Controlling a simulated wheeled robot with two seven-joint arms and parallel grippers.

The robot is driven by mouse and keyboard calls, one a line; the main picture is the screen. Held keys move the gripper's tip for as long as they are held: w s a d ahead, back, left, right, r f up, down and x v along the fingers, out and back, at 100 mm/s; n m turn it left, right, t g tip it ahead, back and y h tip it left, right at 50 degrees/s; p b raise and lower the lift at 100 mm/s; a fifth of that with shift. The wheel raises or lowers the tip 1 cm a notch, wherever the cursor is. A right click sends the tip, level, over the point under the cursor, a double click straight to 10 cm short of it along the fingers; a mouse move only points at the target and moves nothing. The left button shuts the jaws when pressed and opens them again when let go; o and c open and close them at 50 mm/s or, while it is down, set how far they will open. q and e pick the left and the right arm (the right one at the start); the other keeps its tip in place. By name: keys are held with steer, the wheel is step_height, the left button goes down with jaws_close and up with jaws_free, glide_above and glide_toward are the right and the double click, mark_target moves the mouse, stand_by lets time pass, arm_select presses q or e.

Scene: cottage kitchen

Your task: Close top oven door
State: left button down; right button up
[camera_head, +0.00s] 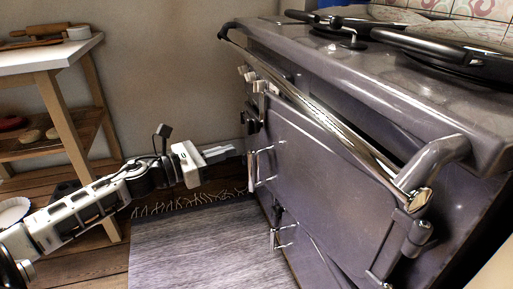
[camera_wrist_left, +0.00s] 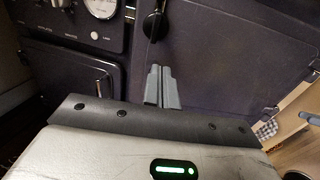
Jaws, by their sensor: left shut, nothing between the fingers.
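The top oven door (camera_head: 325,175) is a large grey panel on the front of the grey range cooker (camera_head: 345,68), with its hinge at the right. It looks close to the cooker front; I cannot tell how wide any gap is. Its handle (camera_head: 262,163) is at the left edge. My left gripper (camera_head: 232,151) is shut and empty, left of the door and near that handle, apparently apart from it. In the left wrist view the shut fingers (camera_wrist_left: 162,88) point at a dark panel with a black latch (camera_wrist_left: 154,24). My right gripper is not in view.
A chrome rail (camera_head: 335,125) runs along the cooker front above the door. A lower door handle (camera_head: 282,238) is below. A grey rug (camera_head: 205,245) covers the floor in front. A wooden shelf table (camera_head: 50,58) stands at the left.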

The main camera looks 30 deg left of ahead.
mark_target(268, 139)
arm_select(q)
steer(key=x, duration=0.9)
steer(key=shift+b, duration=0.35)
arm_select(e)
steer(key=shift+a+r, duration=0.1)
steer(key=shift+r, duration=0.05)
